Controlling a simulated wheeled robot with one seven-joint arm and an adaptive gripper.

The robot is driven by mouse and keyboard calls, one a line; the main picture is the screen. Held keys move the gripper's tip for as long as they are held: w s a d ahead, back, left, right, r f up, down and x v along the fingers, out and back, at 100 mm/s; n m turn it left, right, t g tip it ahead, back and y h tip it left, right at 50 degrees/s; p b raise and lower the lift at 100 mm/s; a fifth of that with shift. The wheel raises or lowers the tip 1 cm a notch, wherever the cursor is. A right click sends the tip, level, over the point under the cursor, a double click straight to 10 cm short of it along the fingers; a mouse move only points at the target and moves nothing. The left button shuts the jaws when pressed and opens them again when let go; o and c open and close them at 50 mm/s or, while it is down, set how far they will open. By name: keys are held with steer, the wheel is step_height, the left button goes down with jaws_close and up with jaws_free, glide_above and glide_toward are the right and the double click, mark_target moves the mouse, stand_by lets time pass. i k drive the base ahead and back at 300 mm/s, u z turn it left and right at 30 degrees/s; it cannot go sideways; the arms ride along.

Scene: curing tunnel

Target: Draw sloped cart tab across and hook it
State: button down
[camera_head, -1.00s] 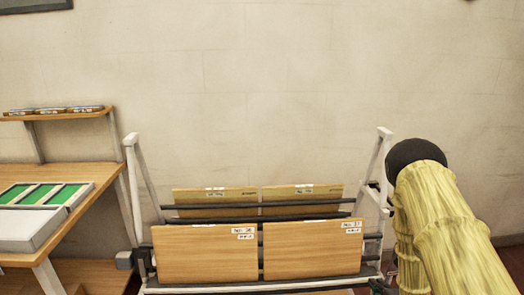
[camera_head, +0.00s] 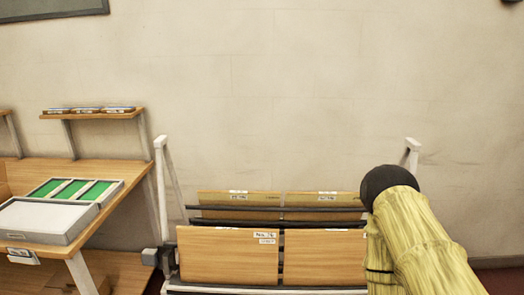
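The sloped cart (camera_head: 160,190) stands in front of the wall, with white end posts and dark cross bars. It carries tilted wooden panels in rows; a front panel (camera_head: 228,256) and a back panel (camera_head: 238,198) have small white labels. My arm, in a yellow sleeve with a black rounded joint, covers the cart's right side and part of the right front panel (camera_head: 322,260). I cannot make out the tab or its hook. My gripper is not in view.
The plain wall (camera_head: 300,90) lies behind. Floor shows at the far right.

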mark_target(166, 254)
steer(key=u, duration=0.35)
steer(key=k, duration=0.4)
steer(key=u, duration=1.35)
steer(key=i, duration=0.85)
steer(key=z, duration=0.05)
